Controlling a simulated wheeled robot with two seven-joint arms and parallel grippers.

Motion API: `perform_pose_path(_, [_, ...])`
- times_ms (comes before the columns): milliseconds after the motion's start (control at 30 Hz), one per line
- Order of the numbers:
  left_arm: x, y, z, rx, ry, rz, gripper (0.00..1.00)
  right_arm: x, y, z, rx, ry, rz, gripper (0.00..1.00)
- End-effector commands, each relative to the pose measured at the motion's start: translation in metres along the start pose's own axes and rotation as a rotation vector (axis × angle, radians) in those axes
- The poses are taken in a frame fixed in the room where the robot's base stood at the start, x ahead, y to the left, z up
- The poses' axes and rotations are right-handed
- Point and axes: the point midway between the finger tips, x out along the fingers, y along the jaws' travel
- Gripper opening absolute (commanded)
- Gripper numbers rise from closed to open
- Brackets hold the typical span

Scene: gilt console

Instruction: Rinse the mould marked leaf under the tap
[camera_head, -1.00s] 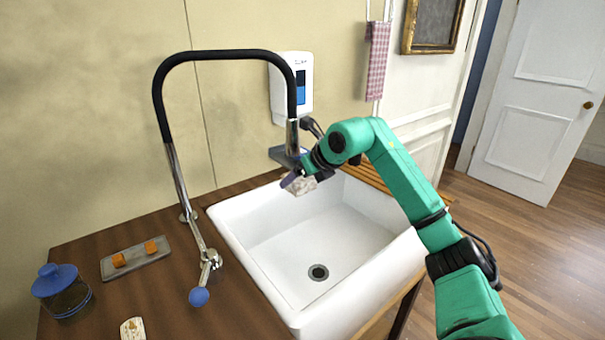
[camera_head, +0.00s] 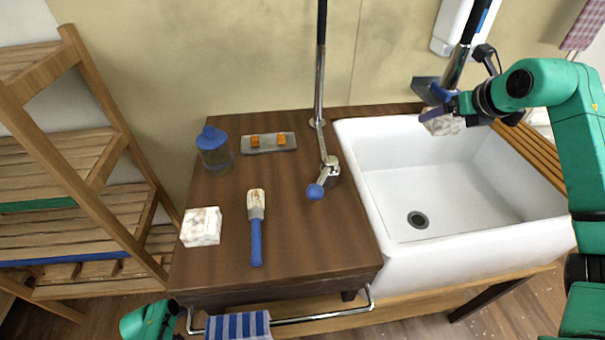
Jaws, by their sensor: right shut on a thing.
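My right gripper (camera_head: 447,104) is shut on a whitish, mottled mould (camera_head: 441,123), held over the back of the white sink (camera_head: 375,205), just below the tap's spout (camera_head: 457,66). The fingers hide part of the mould, and I cannot read any mark on it. No water shows from the spout. The tap's lever with a blue knob (camera_head: 316,191) is on the wooden counter, left of the sink. A second whitish, stained block (camera_head: 201,227) lies at the counter's left. A piece of my left arm shows at the bottom left; its gripper is out of view.
On the wooden counter (camera_head: 300,235) are a blue-handled brush (camera_head: 256,228), a blue-lidded jar (camera_head: 214,150) and a grey tray (camera_head: 269,143) with orange pieces. A slatted wooden shelf (camera_head: 85,150) stands left. A striped towel (camera_head: 238,326) hangs on the front rail. The sink basin looks empty.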

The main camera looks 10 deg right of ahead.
Motion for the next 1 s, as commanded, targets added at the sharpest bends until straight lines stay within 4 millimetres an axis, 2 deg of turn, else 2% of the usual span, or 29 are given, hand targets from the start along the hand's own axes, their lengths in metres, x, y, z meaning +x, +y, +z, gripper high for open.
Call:
perform_pose_path(33, [-0.011,0.024,-0.025,-0.072,0.013,0.051,0.00,0.000,0.000,0.000,0.000,-0.001,0.000,0.24])
perform_pose_path(100, [-0.029,0.057,-0.055,-0.182,0.012,0.127,0.00,0.000,0.000,0.000,0.000,-0.001,0.000,0.24])
perform_pose_path(167, [-0.048,0.085,-0.078,-0.265,0.005,0.196,0.00,0.000,0.000,0.000,0.000,-0.001,0.000,0.24])
perform_pose_path(300, [-0.100,0.148,-0.126,-0.420,-0.036,0.361,0.00,0.000,0.000,0.000,0.000,-0.001,0.000,0.24])
perform_pose_path(433, [-0.161,0.204,-0.159,-0.504,-0.098,0.515,0.00,0.000,0.000,0.000,0.000,-0.001,0.000,0.24])
perform_pose_path(567, [-0.230,0.257,-0.176,-0.510,-0.177,0.659,0.00,0.000,0.000,0.000,0.000,-0.001,0.000,0.24])
perform_pose_path(667, [-0.285,0.296,-0.171,-0.441,-0.243,0.756,0.00,0.000,0.000,0.000,0.000,-0.001,0.000,0.24])
perform_pose_path(700, [-0.306,0.312,-0.164,-0.390,-0.268,0.789,0.00,0.000,0.000,0.000,0.000,-0.001,0.000,0.24])
perform_pose_path(767, [-0.335,0.334,-0.145,-0.284,-0.303,0.831,0.00,0.000,0.000,0.000,0.000,-0.001,0.000,0.24])
perform_pose_path(800, [-0.352,0.347,-0.128,-0.198,-0.324,0.856,0.00,0.000,0.000,0.000,0.000,-0.001,0.000,0.24])
perform_pose_path(867, [-0.372,0.365,-0.097,-0.049,-0.351,0.887,0.00,0.000,0.000,0.000,0.000,-0.001,0.000,0.24])
perform_pose_path(900, [-0.383,0.376,-0.074,0.056,-0.366,0.906,0.00,0.000,0.000,0.000,0.000,-0.001,0.000,0.24])
perform_pose_path(1000, [-0.403,0.392,-0.019,0.301,-0.399,0.950,0.00,0.000,0.000,0.000,0.000,-0.001,0.000,0.24])
